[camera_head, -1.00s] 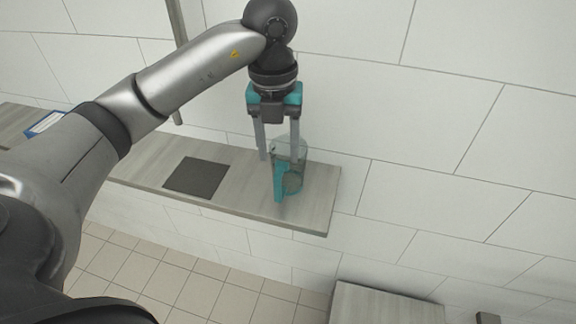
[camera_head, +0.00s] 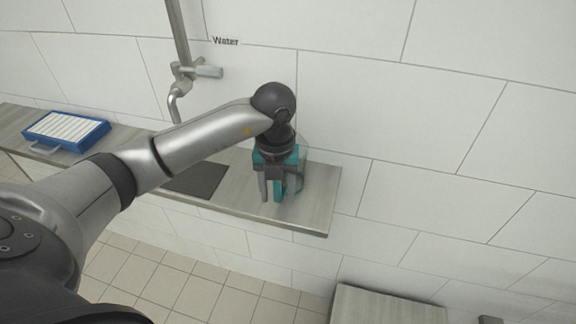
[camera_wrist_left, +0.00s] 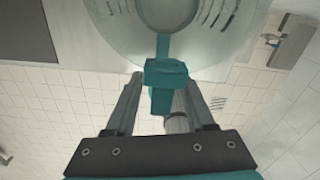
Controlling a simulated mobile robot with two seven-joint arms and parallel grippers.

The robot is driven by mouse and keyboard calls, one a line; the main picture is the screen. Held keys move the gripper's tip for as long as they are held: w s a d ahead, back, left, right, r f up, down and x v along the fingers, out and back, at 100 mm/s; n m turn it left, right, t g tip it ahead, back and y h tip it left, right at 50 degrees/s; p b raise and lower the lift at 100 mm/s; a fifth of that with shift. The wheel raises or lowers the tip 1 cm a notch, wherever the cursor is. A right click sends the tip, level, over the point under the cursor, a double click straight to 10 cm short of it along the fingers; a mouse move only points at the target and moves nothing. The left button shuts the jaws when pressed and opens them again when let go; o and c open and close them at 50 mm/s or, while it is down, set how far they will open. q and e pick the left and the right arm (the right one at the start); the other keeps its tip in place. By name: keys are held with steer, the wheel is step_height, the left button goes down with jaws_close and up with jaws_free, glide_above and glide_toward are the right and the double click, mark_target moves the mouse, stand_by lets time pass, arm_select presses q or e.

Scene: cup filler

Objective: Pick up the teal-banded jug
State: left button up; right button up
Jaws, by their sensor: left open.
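The clear jug with teal parts (camera_head: 279,189) stands near the right end of the grey shelf (camera_head: 318,205), partly hidden behind my left gripper. My left gripper (camera_head: 281,195) points down at the jug, its fingers apart. In the left wrist view, the jug's round clear body (camera_wrist_left: 225,45) fills the top, and its teal handle (camera_wrist_left: 166,72) lies between the open fingers (camera_wrist_left: 162,84). I cannot tell whether either finger touches the handle. My right gripper is not in view.
A dark square plate (camera_head: 198,181) lies on the shelf left of the jug. A metal tap (camera_head: 179,88) is on the tiled wall behind, under a "Water" label (camera_head: 225,41). A blue tray with white rows (camera_head: 66,130) sits far left. A lower grey surface (camera_head: 385,306) is at bottom right.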

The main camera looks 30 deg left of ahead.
arm_select(q)
steer(key=shift+f, duration=0.9)
jaws_close()
